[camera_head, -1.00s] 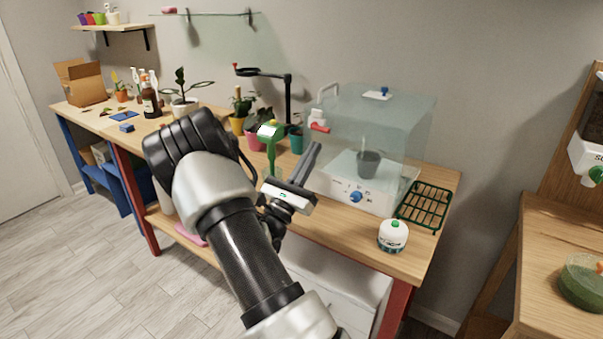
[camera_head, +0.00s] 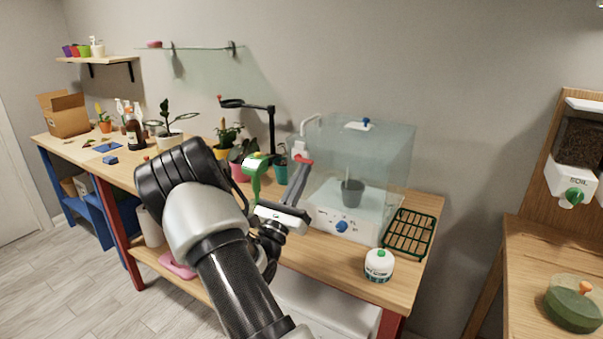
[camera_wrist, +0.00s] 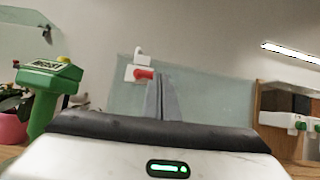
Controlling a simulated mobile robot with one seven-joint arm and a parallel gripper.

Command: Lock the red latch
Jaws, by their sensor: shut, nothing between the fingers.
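The red latch (camera_wrist: 144,74) sits on a white mount (camera_wrist: 137,58) at the left side of the clear propagator box, and it points right in the wrist view. In the head view the red latch (camera_head: 304,160) shows just above my fingertips. My gripper (camera_head: 301,168) is shut and empty, with its fingers pointing up toward the latch. In the wrist view my fingers (camera_wrist: 161,78) stand just right of the red handle and slightly below it. I cannot tell whether they touch it. The clear box (camera_head: 375,150) stands on a white base with a blue knob.
A green sprayer-like tool (camera_head: 254,175) stands just left of my gripper. Potted plants (camera_head: 228,140) and a black lamp-like stand (camera_head: 272,125) are behind it. A green rack (camera_head: 410,232) and a white round container (camera_head: 379,264) lie to the right on the bench.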

